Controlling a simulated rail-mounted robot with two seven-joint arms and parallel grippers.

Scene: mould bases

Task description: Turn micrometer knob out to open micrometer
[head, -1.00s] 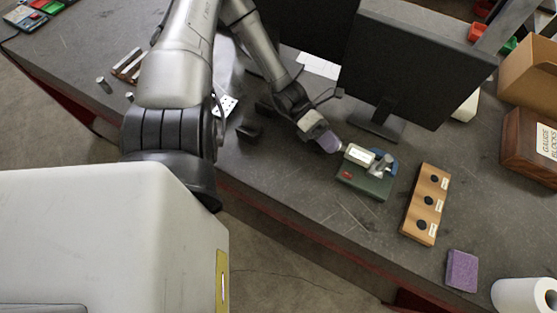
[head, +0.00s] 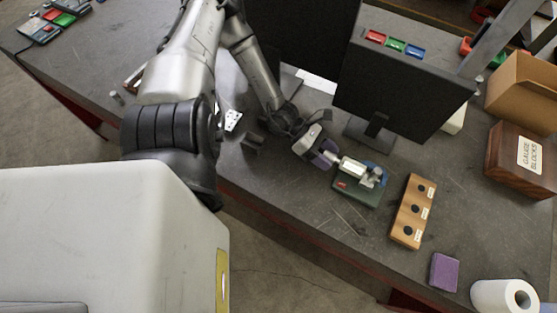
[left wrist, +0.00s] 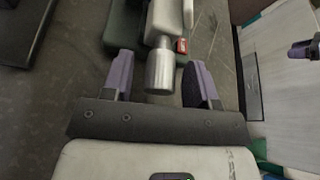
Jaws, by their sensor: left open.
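The micrometer (head: 354,167) lies on a dark green base (head: 350,190) on the bench. In the left wrist view its silver knob (left wrist: 160,70) points toward my left gripper (left wrist: 160,68). The two purple fingers of that gripper are open, one on each side of the knob, with a gap on both sides. In the head view my left gripper (head: 326,154) is at the knob end of the micrometer, partly hiding the knob. A purple and black piece at the right edge of the left wrist view looks like a finger of my right gripper (left wrist: 304,49); the rest is out of frame.
A monitor (head: 400,90) stands behind the micrometer. A wooden block with black round pieces (head: 413,210), a purple pad (head: 444,272) and a paper roll (head: 503,295) lie to the right. A gauge block box (head: 520,160) stands farther right. The bench in front is clear.

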